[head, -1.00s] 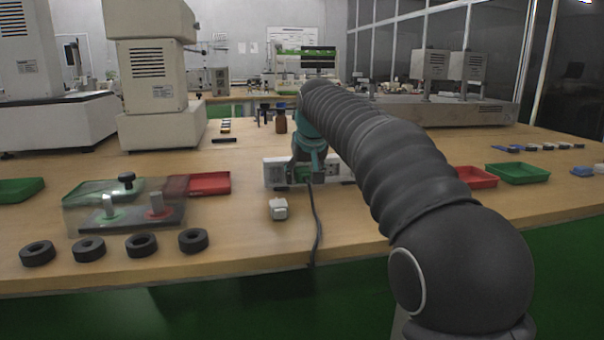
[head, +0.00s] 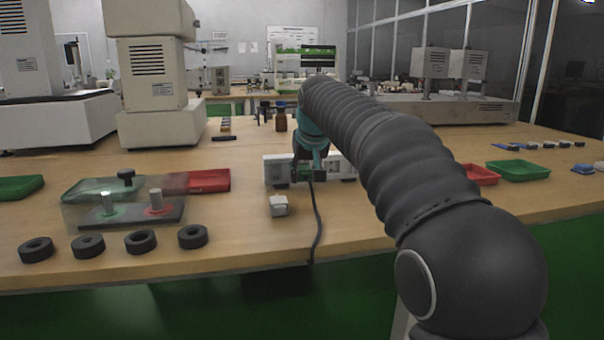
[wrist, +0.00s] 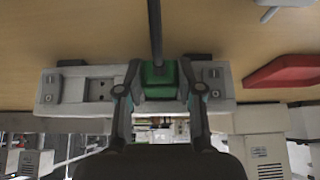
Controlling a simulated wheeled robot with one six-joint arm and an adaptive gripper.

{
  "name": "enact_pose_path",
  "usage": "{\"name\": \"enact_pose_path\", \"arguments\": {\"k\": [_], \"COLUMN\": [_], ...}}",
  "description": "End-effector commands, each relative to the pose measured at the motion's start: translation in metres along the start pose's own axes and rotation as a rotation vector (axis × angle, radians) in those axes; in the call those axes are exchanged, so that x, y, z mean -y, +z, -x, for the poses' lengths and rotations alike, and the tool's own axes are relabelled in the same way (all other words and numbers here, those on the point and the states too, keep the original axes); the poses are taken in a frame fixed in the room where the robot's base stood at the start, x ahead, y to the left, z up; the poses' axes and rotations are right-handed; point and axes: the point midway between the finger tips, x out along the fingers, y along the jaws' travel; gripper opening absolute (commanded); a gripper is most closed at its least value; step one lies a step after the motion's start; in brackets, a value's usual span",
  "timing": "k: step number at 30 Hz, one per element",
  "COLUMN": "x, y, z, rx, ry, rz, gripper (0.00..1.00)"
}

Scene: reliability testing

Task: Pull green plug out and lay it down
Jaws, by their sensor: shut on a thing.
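The green plug (head: 305,175) is at the front of the white socket strip (head: 276,171) on the wooden bench. A dark cable (head: 318,225) runs from it down over the bench's front edge. My gripper (head: 308,165) is at the strip, partly hidden by my arm. In the wrist view, my gripper (wrist: 159,88) is shut on the green plug (wrist: 159,73), with one finger on each side. The socket strip (wrist: 72,88) shows an empty outlet to the left of the plug. I cannot tell whether the plug's pins are still in the strip.
A small white block (head: 279,205) sits in front of the strip. Several black rings (head: 140,242) and a clear-covered fixture (head: 120,205) stand to the left. A green tray (head: 518,170) is to the right.

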Motion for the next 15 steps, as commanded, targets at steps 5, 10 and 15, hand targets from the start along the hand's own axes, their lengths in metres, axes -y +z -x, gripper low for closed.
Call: {"name": "enact_pose_path", "arguments": {"k": [5,10,15], "x": [0.0,0.0,0.0], "y": [0.004,0.008,0.012], "z": [0.003,0.004,0.007], "rx": [-0.001,0.0,-0.001], "ry": [0.0,0.0,0.0], "rz": [0.0,0.0,0.0], "gripper": [0.0,0.0,0.0]}}
